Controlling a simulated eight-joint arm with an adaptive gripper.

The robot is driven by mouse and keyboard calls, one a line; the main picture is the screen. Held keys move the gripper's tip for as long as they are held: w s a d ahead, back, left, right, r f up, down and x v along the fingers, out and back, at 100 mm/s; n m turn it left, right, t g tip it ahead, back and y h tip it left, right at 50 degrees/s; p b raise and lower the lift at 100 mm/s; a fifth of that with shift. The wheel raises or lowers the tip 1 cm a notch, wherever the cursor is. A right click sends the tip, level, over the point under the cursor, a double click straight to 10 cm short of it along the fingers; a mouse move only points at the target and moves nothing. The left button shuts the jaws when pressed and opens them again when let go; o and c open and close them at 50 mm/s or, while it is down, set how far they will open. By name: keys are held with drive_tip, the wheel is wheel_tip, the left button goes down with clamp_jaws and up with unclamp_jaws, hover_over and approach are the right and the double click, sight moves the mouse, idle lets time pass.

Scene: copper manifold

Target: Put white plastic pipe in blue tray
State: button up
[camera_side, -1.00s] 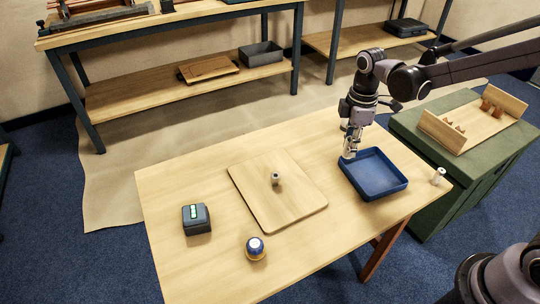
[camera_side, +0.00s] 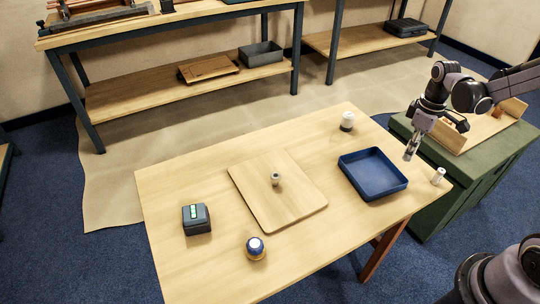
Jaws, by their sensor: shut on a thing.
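A short white cylinder that looks like white plastic pipe (camera_side: 438,176) stands upright near the table's right corner. The blue tray (camera_side: 396,187) is to its left and looks empty. My gripper (camera_side: 408,156) is above the table between the tray's far right side and the white cylinder, pointing down at a tilt. It is apart from both. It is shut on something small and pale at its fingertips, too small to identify. A white round item with a dark base (camera_side: 347,121) stands behind the tray.
A wooden board (camera_side: 250,199) bears a small grey upright fitting (camera_side: 276,179). A dark box with a green display (camera_side: 196,218) and a blue-topped round item (camera_side: 255,248) are at the front left. A green cabinet (camera_side: 433,214) with a wooden rack adjoins on the right.

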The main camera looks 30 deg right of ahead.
drive_tip(key=w+a+f, duration=0.4)
drive_tip(key=w+a, duration=0.1)
drive_tip(key=shift+w+a+f, duration=0.2)
drive_tip(key=shift+a+f, duration=0.15)
drive_tip(key=shift+f, duration=2)
drive_tip(key=shift+f, duration=0.15)
drive_tip(key=o, duration=0.9)
